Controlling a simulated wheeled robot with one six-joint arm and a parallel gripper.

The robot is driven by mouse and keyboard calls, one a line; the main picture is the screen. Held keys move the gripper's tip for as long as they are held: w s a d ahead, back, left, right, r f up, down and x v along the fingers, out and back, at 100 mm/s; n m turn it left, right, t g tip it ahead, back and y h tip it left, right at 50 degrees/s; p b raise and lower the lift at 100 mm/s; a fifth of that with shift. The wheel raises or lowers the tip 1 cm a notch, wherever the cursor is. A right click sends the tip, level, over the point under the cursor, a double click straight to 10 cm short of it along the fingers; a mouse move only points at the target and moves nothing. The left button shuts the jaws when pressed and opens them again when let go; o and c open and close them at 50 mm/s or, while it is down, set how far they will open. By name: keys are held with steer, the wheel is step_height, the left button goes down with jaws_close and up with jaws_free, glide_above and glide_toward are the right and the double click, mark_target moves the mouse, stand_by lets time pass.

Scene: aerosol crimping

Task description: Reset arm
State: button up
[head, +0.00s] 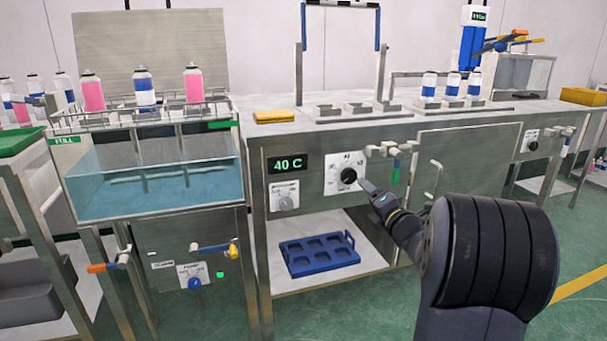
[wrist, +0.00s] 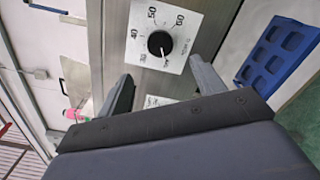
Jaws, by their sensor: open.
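My arm reaches in from the lower right in the head view, with my gripper (head: 366,187) near the control panel of the middle metal cabinet. In the wrist view my gripper (wrist: 160,88) has its two fingers apart with nothing between them. A black temperature knob (wrist: 160,43) on a white dial plate lies just beyond the fingertips; it also shows in the head view (head: 348,175). The fingers look apart from the knob. The green display (head: 288,163) beside it reads 40 C.
A clear water bath (head: 155,185) with pink and blue-white cans above it stands at the left. A blue tray (head: 318,255) lies on the lower shelf. Small valves (head: 382,150) stick out right of the dial. The green floor at right has free room.

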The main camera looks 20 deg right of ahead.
mark_target(351, 177)
steer(key=w+b, duration=0.2)
steer(key=w, duration=0.9)
steer(key=shift+a, duration=0.15)
steer(key=shift+s, duration=0.1)
